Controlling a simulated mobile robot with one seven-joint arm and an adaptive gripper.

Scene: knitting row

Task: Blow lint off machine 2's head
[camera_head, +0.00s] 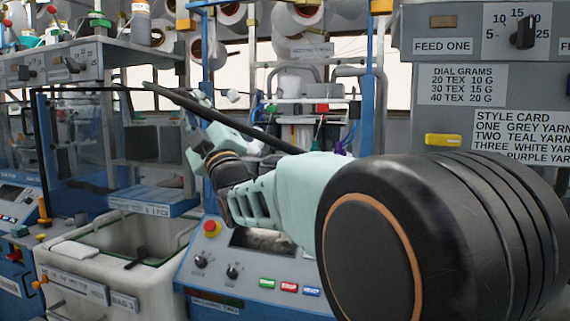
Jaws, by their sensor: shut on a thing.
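Machine 2 shows as a blue control panel (262,270) with a red button and dark knobs, its label reading like "MACHINE TWO". Its head (300,110) is behind and above it, partly hidden by my arm; it carries white, red and green parts. Lint cannot be made out clearly at this size. My gripper (207,155) hangs left of the head, over the left edge of the panel, and looks shut. A long dark rod (180,98) slants across it from upper left to lower right; the grip itself is partly hidden.
A white bin (108,240) stands open at the lower left. A glass-fronted cabinet (95,145) is behind it. At right is a grey feed unit (480,60) with a dial and labels. Yarn cones (295,18) line the top. My arm covers the lower right.

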